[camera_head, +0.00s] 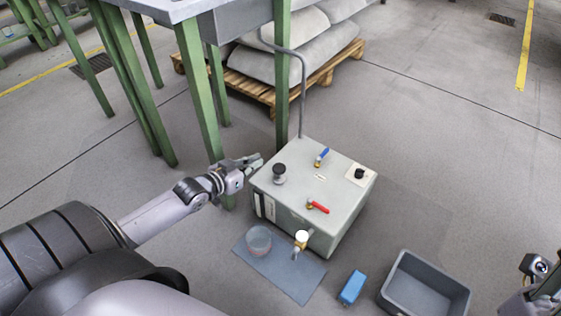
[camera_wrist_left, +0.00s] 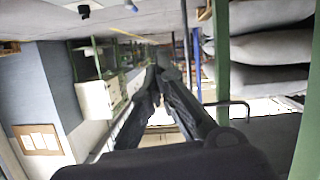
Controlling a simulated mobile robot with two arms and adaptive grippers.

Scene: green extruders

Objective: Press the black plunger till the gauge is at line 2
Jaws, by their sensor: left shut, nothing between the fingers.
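A pale grey box unit (camera_head: 338,218) stands on the floor. The black plunger (camera_head: 279,169) is a round dark knob on a light collar, near the box top's left corner. My left gripper (camera_head: 256,162) is shut and empty, just left of the plunger and apart from it. Its fingers also show close together in the left wrist view (camera_wrist_left: 158,75); the plunger does not show there. A dark-and-white strip (camera_head: 265,206) is on the box's left front side; its lines are too small to read. Part of my right gripper (camera_head: 548,287) shows at the right edge, its fingers unclear.
The box top carries a blue lever (camera_head: 322,156), a red lever (camera_head: 318,207) and a black dial (camera_head: 360,174). A clear cup (camera_head: 258,240) stands on a blue-grey mat (camera_head: 290,283). A blue block (camera_head: 352,287) and grey bin (camera_head: 425,287) lie nearby. A green table leg (camera_head: 282,90) rises behind.

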